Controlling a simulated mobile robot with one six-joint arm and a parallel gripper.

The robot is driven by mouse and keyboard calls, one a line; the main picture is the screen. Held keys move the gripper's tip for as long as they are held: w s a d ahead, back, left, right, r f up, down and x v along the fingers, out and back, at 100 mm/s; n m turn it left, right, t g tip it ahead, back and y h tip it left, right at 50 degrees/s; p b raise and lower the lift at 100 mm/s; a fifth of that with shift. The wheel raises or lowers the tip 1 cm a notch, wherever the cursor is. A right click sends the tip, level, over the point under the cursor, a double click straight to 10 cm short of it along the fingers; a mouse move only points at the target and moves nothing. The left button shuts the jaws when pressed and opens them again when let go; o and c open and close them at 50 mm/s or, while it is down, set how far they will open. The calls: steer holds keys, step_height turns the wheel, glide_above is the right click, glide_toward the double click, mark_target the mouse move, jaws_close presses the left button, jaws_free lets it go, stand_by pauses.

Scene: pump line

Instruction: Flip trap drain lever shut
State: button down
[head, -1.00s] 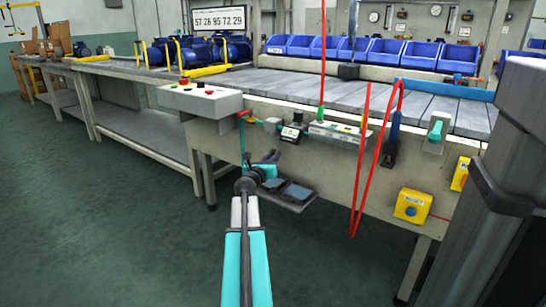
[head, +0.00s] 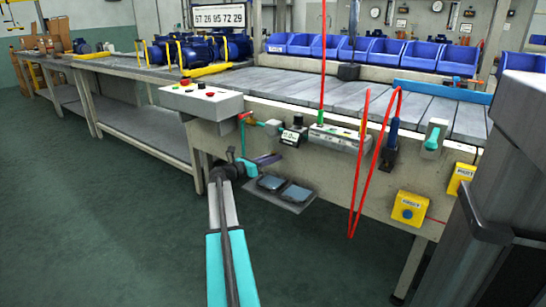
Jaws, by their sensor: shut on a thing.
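My wrist hides part of the area around the lower end of this pipe.
A grey button box (head: 202,101) juts out above left. A red hose loop (head: 354,200) hangs to the right, with yellow button boxes (head: 410,209) farther right. The floor on the left is clear.

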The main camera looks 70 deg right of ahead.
steer(key=shift+d+r+m+g+y+p, duration=0.15)
steer(key=shift+m+g+y+p, duration=0.1)
steer(key=shift+m+g+y, duration=0.8)
steer(key=shift+d+r+m+g+y+p, duration=0.1)
steer(key=shift+m+g+y+p, duration=0.15)
steer(key=shift+m+g+y, duration=1.4)
steer(key=shift+g+y, duration=0.2)
steer(key=shift+y, duration=0.1)
steer(key=shift+a, duration=0.2)
steer(key=c, duration=1.7)
jaws_free()
steer(key=shift+c, duration=0.2)
steer(key=shift+f, duration=0.1)
steer(key=shift+w, duration=0.1)
